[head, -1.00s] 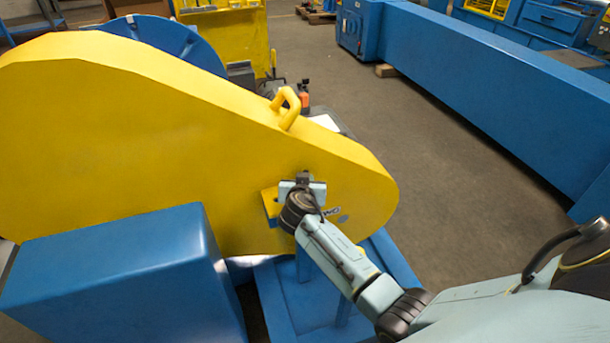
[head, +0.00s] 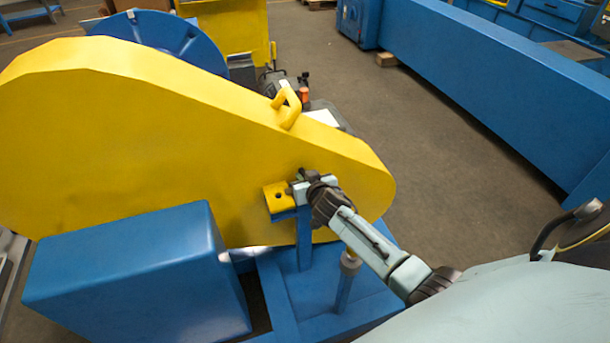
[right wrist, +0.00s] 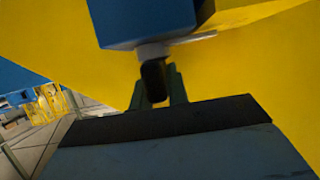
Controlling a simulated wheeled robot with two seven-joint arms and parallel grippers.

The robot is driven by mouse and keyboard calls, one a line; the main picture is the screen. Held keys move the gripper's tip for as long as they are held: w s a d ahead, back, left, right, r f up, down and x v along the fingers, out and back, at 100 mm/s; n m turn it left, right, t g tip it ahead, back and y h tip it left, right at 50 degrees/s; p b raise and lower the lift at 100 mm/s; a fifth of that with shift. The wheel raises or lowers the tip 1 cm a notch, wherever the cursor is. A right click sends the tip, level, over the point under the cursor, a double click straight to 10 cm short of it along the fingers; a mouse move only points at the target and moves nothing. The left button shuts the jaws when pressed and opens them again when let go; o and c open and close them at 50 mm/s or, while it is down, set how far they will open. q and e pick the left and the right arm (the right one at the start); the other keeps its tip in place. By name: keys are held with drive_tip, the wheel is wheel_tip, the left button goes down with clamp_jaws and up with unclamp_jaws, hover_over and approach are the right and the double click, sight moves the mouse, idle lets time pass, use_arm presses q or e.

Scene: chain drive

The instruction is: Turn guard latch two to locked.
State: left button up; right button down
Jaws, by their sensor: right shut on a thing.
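The large yellow chain guard (head: 150,140) fills the left and middle of the head view, with a yellow lifting handle (head: 288,106) on top. My right gripper (head: 300,184) is at the guard's lower right face, beside a small yellow bracket (head: 279,198) on a blue post (head: 304,238). In the right wrist view its fingers (right wrist: 158,88) are shut on a dark, rounded latch knob (right wrist: 154,80), below a blue block (right wrist: 150,20). My gripper hides most of the latch in the head view, so its lettering and exact angle cannot be read. My left gripper is not in view.
A blue box-shaped housing (head: 130,275) stands in front of the guard at lower left. A blue base frame (head: 330,300) lies below the bracket. A long blue beam (head: 480,90) runs along the right, with clear floor (head: 440,190) between.

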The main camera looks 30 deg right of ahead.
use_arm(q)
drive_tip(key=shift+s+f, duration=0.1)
use_arm(e)
drive_tip(key=shift+f, duration=0.1)
drive_tip(key=c, duration=1.4)
unclamp_jaws()
drive_tip(key=shift+o, duration=0.2)
drive_tip(key=shift+s+a, duration=0.1)
